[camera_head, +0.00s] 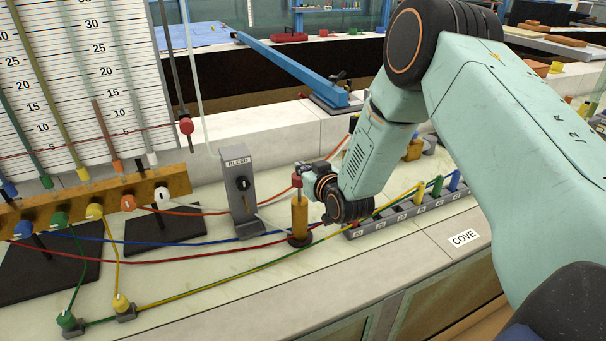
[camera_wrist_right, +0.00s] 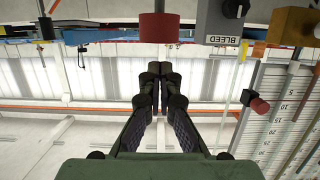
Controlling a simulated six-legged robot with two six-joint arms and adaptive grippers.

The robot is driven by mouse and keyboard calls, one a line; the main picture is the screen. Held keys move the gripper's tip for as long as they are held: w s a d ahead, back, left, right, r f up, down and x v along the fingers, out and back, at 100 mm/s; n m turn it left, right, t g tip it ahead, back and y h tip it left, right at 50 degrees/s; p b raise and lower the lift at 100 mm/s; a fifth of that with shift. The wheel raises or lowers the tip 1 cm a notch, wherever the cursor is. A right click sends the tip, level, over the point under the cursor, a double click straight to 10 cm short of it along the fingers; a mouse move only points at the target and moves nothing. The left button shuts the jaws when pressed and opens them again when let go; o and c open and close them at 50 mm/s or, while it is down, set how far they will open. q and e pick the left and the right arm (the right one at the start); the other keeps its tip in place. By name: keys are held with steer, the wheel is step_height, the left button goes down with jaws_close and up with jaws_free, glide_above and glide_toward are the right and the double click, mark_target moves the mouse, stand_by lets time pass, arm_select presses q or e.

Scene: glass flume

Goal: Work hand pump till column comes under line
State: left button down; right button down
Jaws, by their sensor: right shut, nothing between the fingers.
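The hand pump (camera_head: 299,218) is a brass-coloured upright cylinder with a red handle (camera_head: 297,180) on top, standing on the bench. My right gripper (camera_head: 308,168) is shut and empty, close beside the handle's top. In the right wrist view the shut fingers (camera_wrist_right: 156,75) show below the red handle (camera_wrist_right: 158,27) in the picture; I cannot tell whether they touch it. The scale board (camera_head: 130,75) carries several slanted tubes with coloured columns and a thin red line (camera_head: 80,142) across it. The orange column (camera_head: 105,125) reaches above that line. My left gripper is not in view.
A grey BLEED post (camera_head: 239,190) with a black knob stands left of the pump. A tray (camera_head: 405,213) with coloured plugs lies to the right. Coloured hoses cross the bench around the pump. A red knob (camera_head: 186,126) hangs by the board's edge.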

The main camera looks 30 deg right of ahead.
steer(key=shift+w+f, duration=0.15)
steer(key=shift+f, duration=0.75)
steer(key=shift+r, duration=0.1)
steer(key=f+b, duration=0.4)
steer(key=f, duration=0.1)
steer(key=shift+s+f, duration=0.2)
